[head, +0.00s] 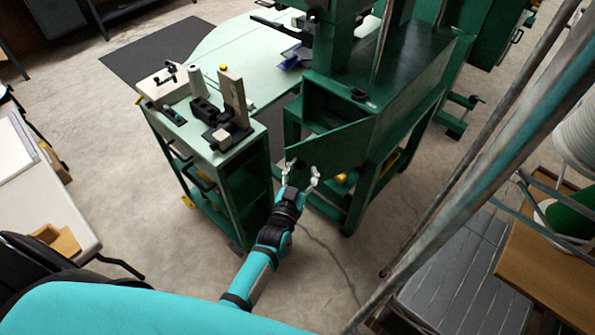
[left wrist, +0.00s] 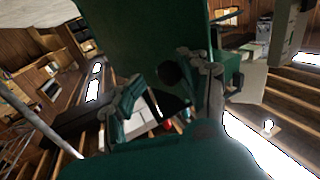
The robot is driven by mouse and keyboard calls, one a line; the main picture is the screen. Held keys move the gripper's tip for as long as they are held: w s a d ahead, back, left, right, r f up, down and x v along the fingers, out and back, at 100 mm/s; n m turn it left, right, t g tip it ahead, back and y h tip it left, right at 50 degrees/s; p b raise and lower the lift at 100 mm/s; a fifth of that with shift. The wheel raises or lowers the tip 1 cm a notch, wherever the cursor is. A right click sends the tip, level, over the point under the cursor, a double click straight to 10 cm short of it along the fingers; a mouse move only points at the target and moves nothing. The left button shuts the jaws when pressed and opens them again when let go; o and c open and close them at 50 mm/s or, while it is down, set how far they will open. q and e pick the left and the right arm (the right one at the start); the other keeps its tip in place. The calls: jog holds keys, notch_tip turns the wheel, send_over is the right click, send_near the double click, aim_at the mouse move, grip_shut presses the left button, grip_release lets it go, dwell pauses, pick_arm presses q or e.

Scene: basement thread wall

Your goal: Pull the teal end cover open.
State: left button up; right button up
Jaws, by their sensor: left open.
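The teal end cover (head: 332,150) is a dark green panel on the near end of the green machine. It stands out at an angle from the body, and a dark opening (head: 328,108) shows behind it. My left gripper (head: 301,172) is at the cover's lower near edge with its two fingers spread. In the left wrist view, a large green panel (left wrist: 140,35), seemingly the cover, fills the upper middle. The open fingers of my left gripper (left wrist: 160,72) lie on either side of its lower part. I cannot tell whether they touch it. My right gripper is not in view.
A green tool cart (head: 205,145) with blocks and fixtures on top stands just left of the cover. Grey poles (head: 480,160) cross the right side. A white table (head: 40,205) is at the left. Bare concrete floor lies between the cart and the poles.

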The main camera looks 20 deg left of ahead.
pick_arm(q)
jog(key=shift+o, duration=1.4)
jog(key=shift+w+d+r, duration=0.2)
jog(key=shift+w+d, duration=0.15)
jog(key=shift+d, duration=0.15)
jog(key=shift+a, duration=0.1)
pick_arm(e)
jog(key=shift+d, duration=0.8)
pick_arm(q)
jog(key=s, duration=1.2)
jog(key=shift+s+f, duration=0.15)
jog(key=shift+s, duration=0.05)
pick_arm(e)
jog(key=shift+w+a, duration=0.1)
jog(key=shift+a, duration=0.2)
pick_arm(q)
jog(key=shift+c, duration=0.2)
